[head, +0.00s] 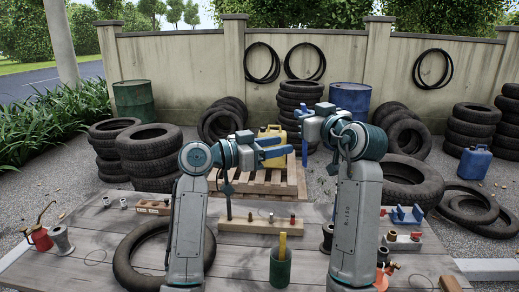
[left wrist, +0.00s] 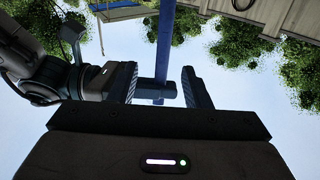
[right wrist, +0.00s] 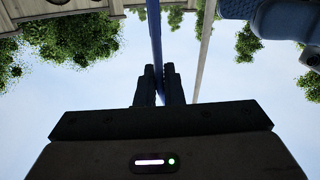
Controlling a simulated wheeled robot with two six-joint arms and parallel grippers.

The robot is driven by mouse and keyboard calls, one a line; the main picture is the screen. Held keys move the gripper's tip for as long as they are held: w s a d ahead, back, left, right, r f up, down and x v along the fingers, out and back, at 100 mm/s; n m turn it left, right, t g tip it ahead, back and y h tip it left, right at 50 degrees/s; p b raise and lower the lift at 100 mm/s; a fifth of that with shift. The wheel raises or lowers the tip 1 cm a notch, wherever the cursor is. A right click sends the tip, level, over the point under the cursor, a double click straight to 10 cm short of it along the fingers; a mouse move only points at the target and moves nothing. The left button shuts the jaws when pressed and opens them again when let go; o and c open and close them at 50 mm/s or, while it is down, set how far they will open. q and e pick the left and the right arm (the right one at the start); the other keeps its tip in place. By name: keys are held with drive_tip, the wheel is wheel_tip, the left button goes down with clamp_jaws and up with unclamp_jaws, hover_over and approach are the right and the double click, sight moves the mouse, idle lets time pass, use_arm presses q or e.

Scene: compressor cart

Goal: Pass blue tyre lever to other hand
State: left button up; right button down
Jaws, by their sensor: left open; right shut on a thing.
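The blue tyre lever (right wrist: 153,25) is clamped between the jaws of my right gripper (right wrist: 160,85) and stands out beyond the fingertips. In the left wrist view the lever (left wrist: 165,45) runs upright between the spread jaws of my left gripper (left wrist: 160,88), with a gap on either side. In the head view my left gripper (head: 275,147) is open and sits just below my right gripper (head: 297,113), both raised above the table. I cannot tell how deep the lever lies between the left jaws.
The wooden table (head: 95,245) holds a wooden block (head: 262,227), a green cup (head: 280,268), a red oil can (head: 40,238), a blue rack (head: 404,214) and a tyre (head: 135,262). Tyre stacks, a pallet and a yellow can (head: 271,133) stand behind. The air around the grippers is free.

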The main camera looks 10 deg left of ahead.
use_arm(q)
drive_tip(key=x, duration=0.6)
drive_tip(key=shift+w+d, duration=0.2)
drive_tip(key=shift+d, duration=0.2)
clamp_jaws()
use_arm(e)
drive_tip(key=c, duration=1.5)
unclamp_jaws()
drive_tip(key=shift+d, duration=0.1)
